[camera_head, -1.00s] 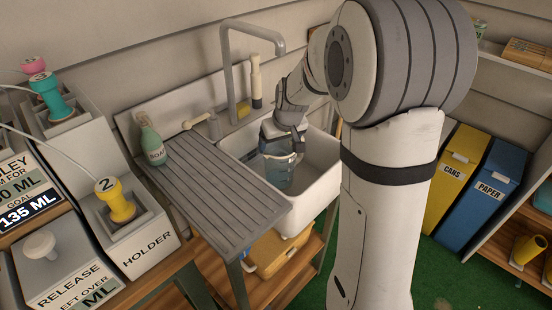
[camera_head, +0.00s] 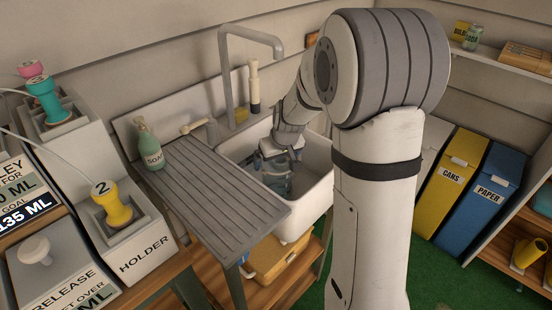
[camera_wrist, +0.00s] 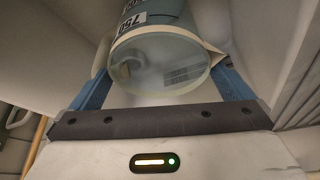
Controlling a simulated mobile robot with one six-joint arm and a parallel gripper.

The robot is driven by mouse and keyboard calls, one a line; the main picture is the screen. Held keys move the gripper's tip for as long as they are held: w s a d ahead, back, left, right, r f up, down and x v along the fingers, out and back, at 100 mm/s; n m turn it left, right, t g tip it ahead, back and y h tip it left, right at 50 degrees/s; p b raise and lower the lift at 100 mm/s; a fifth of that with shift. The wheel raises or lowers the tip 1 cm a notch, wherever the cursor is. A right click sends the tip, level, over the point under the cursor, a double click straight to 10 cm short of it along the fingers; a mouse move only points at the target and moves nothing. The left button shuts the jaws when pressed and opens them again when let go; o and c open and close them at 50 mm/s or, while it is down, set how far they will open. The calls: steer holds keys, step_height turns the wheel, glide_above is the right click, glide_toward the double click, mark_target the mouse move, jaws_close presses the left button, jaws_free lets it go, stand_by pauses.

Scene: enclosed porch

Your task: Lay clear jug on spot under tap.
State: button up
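The clear jug (camera_head: 277,184) is down inside the white sink basin (camera_head: 318,185), partly hidden by my gripper and wrist. In the wrist view the jug (camera_wrist: 160,62) sits between the two blue fingers, its translucent round end facing the camera and a label with "750" above. My gripper (camera_head: 278,163) is shut on the jug. The grey tap (camera_head: 229,75) arches over the basin, its spout end above and behind my wrist. I cannot tell whether the jug touches the basin floor, and the spot under the tap is hidden.
A ribbed drainboard (camera_head: 215,190) lies left of the basin, with a green soap bottle (camera_head: 149,145). A tap lever (camera_head: 197,125) and an upright cream-and-dark handle (camera_head: 254,85) stand behind. Yellow (camera_head: 455,180) and blue (camera_head: 485,200) bins stand at right.

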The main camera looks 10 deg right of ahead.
steer(key=a+p+v, duration=0.1)
steer(key=v, duration=1.1)
steer(key=s+m+g, duration=0.2)
steer(key=s, duration=2)
steer(key=shift+f+h, duration=0.4)
steer(key=shift+f, duration=0.05)
steer(key=w+p+v, duration=0.1)
steer(key=p+v, duration=0.7)
steer(key=shift+w+r, duration=0.25)
